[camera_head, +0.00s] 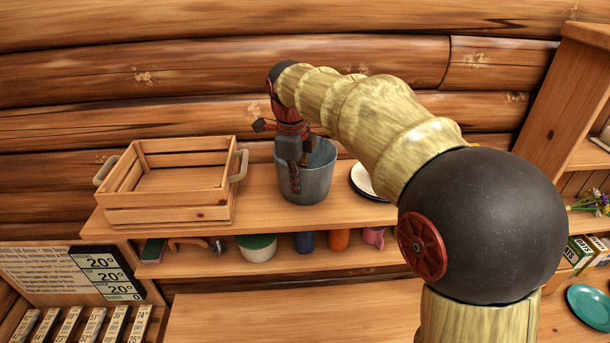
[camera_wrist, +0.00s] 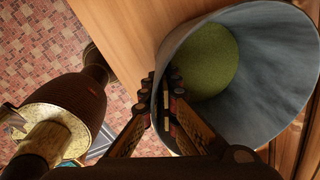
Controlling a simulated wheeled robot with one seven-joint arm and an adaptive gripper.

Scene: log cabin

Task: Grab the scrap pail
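The scrap pail (camera_head: 318,184) is a grey metal bucket standing upright on the top shelf, right of a wooden crate. My gripper (camera_head: 294,175) comes down on it from above, at its near left rim. In the wrist view the pail (camera_wrist: 284,60) fills the right side, its mouth toward the camera and a green round surface at its bottom. There my gripper (camera_wrist: 161,90) straddles the rim, one finger outside and one inside. The fingertips are close together with the pail's wall pinched between them.
A lower shelf (camera_head: 200,267) holds a green-lidded tub (camera_head: 257,247) and cups. Log walls close off the back.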

